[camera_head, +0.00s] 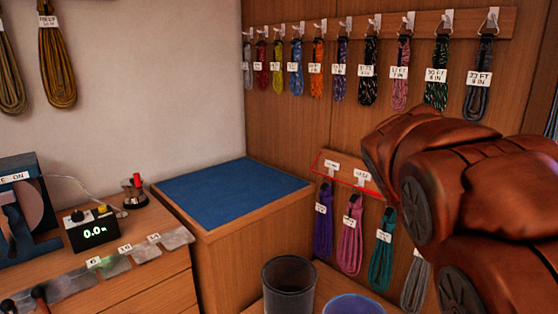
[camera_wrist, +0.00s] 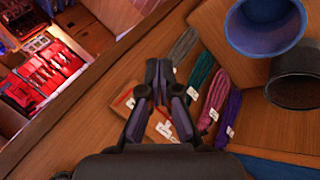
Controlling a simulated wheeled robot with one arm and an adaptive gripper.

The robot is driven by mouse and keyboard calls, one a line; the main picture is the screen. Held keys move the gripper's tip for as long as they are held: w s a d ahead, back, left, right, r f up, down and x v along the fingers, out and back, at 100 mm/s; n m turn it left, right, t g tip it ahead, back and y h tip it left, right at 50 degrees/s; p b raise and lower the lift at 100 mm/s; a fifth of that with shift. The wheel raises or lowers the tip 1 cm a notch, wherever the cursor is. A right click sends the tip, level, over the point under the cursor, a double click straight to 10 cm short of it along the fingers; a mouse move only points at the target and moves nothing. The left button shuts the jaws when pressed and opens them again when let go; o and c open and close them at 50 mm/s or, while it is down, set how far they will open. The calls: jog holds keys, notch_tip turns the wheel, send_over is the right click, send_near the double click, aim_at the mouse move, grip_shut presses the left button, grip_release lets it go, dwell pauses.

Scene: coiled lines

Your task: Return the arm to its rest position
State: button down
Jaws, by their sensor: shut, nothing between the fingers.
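My arm (camera_head: 460,190) shows as reddish-brown links at the right of the head view, in front of the wooden wall. My gripper is out of frame there. In the wrist view my gripper (camera_wrist: 158,68) is shut and empty, its dark fingers together. Beyond it are hanging coiled lines: a grey one (camera_wrist: 183,46), a teal one (camera_wrist: 201,73), a pink one (camera_wrist: 213,100) and a purple one (camera_wrist: 229,118). The fingers appear apart from the coils. How far the fingertips are from the wall I cannot tell.
A rack (camera_head: 380,25) of tagged coils runs along the upper wall. A lower rack has a red outline (camera_head: 345,172). A dark bin (camera_head: 288,288) and a blue bin (camera_head: 354,304) stand below. The blue mat (camera_head: 232,190) is bare. A meter (camera_head: 90,229) sits left.

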jog(key=s+a+f+g+y+p, duration=0.2)
jog(key=s+a, duration=0.4)
jog(key=s, duration=0.8)
jog(key=s+a+f+g+y+p, duration=0.2)
jog(key=s+a+p, duration=0.5)
jog(key=s, duration=0.7)
jog(key=f+y, duration=0.1)
jog(key=y, duration=0.1)
jog(key=shift+n+y, duration=0.3)
jog(key=shift+n, duration=0.1)
